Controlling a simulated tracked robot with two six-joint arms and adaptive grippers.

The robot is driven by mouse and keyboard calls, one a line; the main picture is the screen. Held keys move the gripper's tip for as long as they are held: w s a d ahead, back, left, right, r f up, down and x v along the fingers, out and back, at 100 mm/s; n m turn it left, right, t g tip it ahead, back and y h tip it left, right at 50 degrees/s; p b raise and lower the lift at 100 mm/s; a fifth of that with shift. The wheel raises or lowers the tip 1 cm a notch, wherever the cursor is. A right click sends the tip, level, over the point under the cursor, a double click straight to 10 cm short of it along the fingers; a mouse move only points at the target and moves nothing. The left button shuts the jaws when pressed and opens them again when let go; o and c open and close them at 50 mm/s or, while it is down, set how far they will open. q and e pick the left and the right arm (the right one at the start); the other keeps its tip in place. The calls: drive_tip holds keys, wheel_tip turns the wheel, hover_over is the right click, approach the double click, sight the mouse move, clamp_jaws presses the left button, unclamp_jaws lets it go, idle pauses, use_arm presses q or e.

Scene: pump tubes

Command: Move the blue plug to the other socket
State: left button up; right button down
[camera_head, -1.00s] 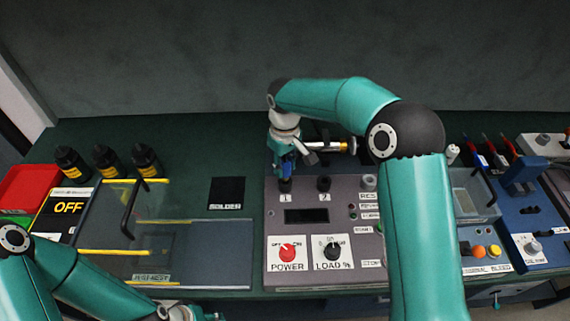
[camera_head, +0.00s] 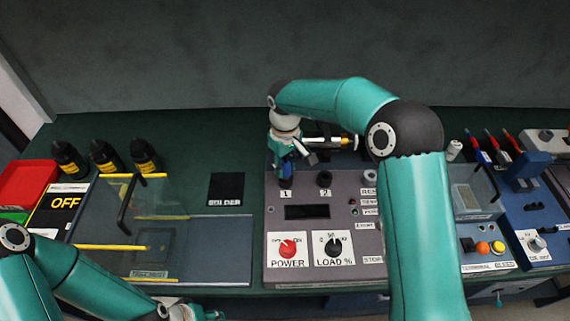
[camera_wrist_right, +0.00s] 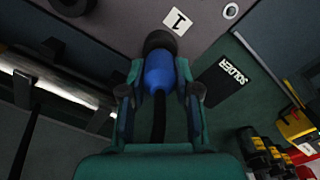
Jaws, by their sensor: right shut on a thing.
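The blue plug (camera_wrist_right: 160,72) has a black cable and points at the black socket 1 (camera_wrist_right: 159,41) on the grey panel. Its front end meets the socket's ring; how deep it sits is hidden. My right gripper (camera_wrist_right: 160,92) is shut on the blue plug, one finger on each side. In the head view my right gripper (camera_head: 285,165) is over socket 1, above the "1" label. The other socket, socket 2 (camera_head: 324,179), is empty, just to the right. My left gripper (camera_head: 200,314) is low at the bottom edge, partly cut off, its fingers unclear.
The grey panel (camera_head: 273,220) carries a red POWER knob (camera_head: 287,249) and a black LOAD knob (camera_head: 333,247). A clear-lidded box (camera_head: 210,225) and several black bottles (camera_head: 104,157) stand left. My right arm hides part of the panel's right side.

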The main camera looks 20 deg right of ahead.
sight(285, 162)
drive_tip(key=shift+f+b, duration=0.4)
drive_tip(key=shift+f, duration=0.3)
drive_tip(key=c, duration=0.7)
unclamp_jaws()
drive_tip(key=shift+c, duration=0.2)
wheel_tip(285, 162, up, 12)
drive_tip(key=shift+s+f, duration=0.1)
idle(0.4)
